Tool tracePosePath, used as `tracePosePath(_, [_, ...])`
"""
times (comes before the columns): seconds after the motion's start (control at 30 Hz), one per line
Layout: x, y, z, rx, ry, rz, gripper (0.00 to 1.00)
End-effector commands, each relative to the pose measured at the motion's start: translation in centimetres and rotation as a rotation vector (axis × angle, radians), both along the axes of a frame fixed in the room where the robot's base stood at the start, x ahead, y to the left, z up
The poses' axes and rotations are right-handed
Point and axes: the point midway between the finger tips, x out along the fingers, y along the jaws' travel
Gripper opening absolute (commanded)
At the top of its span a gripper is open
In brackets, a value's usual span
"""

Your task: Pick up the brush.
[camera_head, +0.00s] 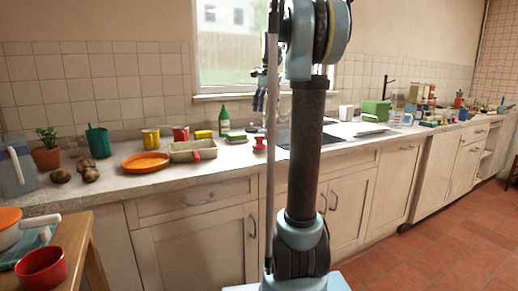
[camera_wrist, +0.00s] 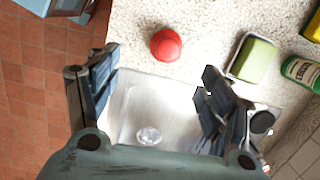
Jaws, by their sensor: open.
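A round red knob-like thing (camera_head: 259,143), which appears to be the brush, stands on the counter beside the sink (camera_head: 284,138). From above it is a red disc (camera_wrist: 165,44) in the wrist view, near the sink's edge; its underside is hidden there. My gripper (camera_wrist: 158,78) is open and empty, its dark fingers spread wide over the sink basin. The red thing lies just beyond the fingertips, between their lines, and is not touched. In the head view my gripper (camera_head: 259,101) hangs above the counter, partly behind my arm's pole.
A green block in a small dish (camera_wrist: 253,58) and a green bottle (camera_wrist: 302,72) lie right of the red thing. In the head view a beige tray (camera_head: 184,153) and an orange plate (camera_head: 145,162) stand to its left. The counter around the red thing is clear.

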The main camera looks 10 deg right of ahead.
Motion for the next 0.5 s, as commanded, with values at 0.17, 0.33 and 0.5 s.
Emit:
tracePosePath(0.17, [1.8, -0.2, 0.8, 0.006, 0.020, -0.059, 0.74])
tracePosePath(0.33, [2.0, 0.0, -0.5, 0.006, 0.022, -0.067, 0.74])
tracePosePath(0.5, [1.8, 0.4, -3.4, 0.006, 0.022, -0.065, 0.74])
